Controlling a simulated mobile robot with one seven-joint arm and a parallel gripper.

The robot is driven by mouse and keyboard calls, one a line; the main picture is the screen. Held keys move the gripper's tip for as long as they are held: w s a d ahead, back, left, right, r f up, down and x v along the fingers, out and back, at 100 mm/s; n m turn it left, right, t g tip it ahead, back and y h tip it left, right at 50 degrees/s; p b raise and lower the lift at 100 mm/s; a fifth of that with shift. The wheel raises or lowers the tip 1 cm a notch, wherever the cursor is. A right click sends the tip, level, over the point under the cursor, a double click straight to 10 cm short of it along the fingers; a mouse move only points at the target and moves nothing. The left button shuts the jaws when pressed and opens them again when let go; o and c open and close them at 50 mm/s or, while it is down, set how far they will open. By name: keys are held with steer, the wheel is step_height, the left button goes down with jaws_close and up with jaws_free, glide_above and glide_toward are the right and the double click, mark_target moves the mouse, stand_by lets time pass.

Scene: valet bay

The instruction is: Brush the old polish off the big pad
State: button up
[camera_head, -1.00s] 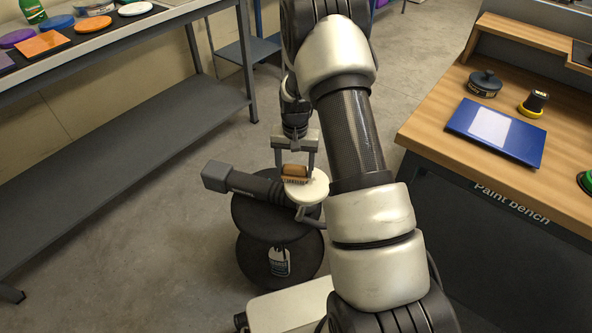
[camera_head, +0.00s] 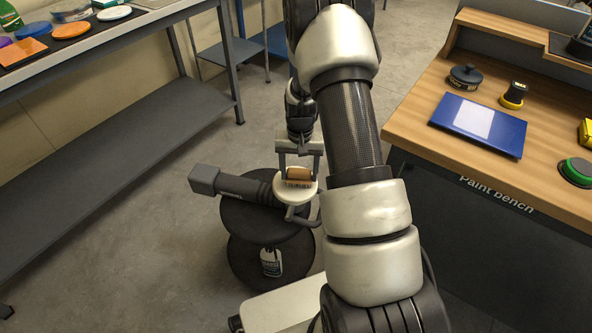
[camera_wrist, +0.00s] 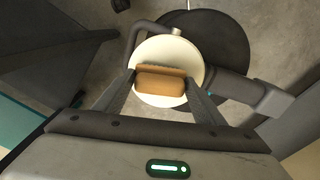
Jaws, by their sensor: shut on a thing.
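My gripper (camera_head: 299,165) is shut on a small brush (camera_head: 298,173) with a wooden back. The brush is over the face of a round cream pad (camera_head: 301,192) and looks to be touching it, though I cannot be sure of contact. In the wrist view the brush (camera_wrist: 161,80) lies across the middle of the pad (camera_wrist: 190,53), between my two fingers. The pad is on a dark grey polisher (camera_head: 234,186) that lies on its side with the pad facing up. The polisher rests on a black round stool (camera_head: 248,222).
The paint bench (camera_head: 412,114) on the right holds a blue folder (camera_head: 478,124) and several small pads and tools. A grey shelf rack (camera_head: 110,160) on the left carries coloured pads (camera_head: 72,30).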

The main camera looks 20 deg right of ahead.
steer(key=shift+w+a+f+b, duration=0.1)
steer(key=shift+w+a+b, duration=0.05)
steer(key=shift+w+a, duration=0.7)
steer(key=shift+w+a+f+b, duration=0.15)
steer(key=shift+w+a, duration=0.5)
steer(key=shift+w, duration=0.4)
steer(key=shift+w+d+r, duration=0.15)
steer(key=shift+w+d, duration=0.45)
steer(key=shift+d, duration=0.05)
steer(key=shift+s+d, duration=0.85)
steer(key=shift+s, duration=0.2)
steer(key=shift+s+d, duration=0.85)
steer(key=shift+s, duration=0.15)
steer(key=shift+w+a, duration=0.8)
steer(key=shift+w, duration=0.2)
steer(key=shift+w+a, duration=0.8)
steer(key=shift+w, duration=0.2)
step_height(320, 180, up, 8)
steer(key=p, duration=0.4)
steer(key=shift+p, duration=0.3)
